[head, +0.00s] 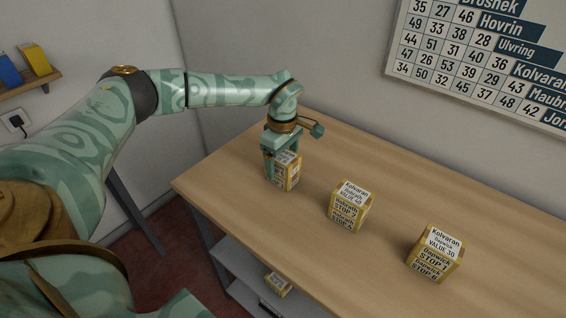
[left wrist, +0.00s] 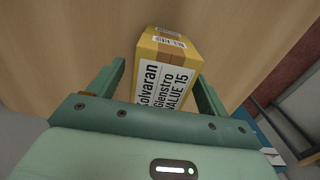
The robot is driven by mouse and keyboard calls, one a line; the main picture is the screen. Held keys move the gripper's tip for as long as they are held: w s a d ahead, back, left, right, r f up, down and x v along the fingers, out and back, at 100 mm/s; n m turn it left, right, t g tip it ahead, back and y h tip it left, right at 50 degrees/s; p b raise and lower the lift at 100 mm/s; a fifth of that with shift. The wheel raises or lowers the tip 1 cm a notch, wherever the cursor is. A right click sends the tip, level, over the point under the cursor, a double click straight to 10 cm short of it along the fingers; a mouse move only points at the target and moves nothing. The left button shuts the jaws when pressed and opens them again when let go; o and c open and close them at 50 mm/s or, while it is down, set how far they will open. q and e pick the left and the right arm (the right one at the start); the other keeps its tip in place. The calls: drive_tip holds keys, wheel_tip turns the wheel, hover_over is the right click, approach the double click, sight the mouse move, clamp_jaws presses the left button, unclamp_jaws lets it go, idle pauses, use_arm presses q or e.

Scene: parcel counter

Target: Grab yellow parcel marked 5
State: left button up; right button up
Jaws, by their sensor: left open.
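A yellow parcel (head: 287,179) stands on the counter beneath my left gripper (head: 281,163), whose arm and fingers partly cover it in the head view. In the left wrist view this parcel (left wrist: 166,70) has a white label reading "Kolvaran", "Glenstro" and "VALUE 15"; I see no lone 5 on it. My left gripper (left wrist: 161,74) is open, with one finger on each side of the parcel. A narrow gap shows beside the left finger. My right gripper is not in view.
Two more yellow labelled parcels stand on the wooden counter (head: 390,180), one in the middle (head: 350,207) and one at right (head: 436,254), reading "VALUE 30". Another yellow parcel (head: 278,284) lies on the lower shelf. Blue (head: 9,70) and yellow (head: 36,60) boxes sit on a wall shelf.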

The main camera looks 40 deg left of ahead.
use_arm(q)
drive_tip(key=c, duration=1.1)
drive_tip(key=shift+r, duration=0.1)
drive_tip(key=shift+c, duration=0.2)
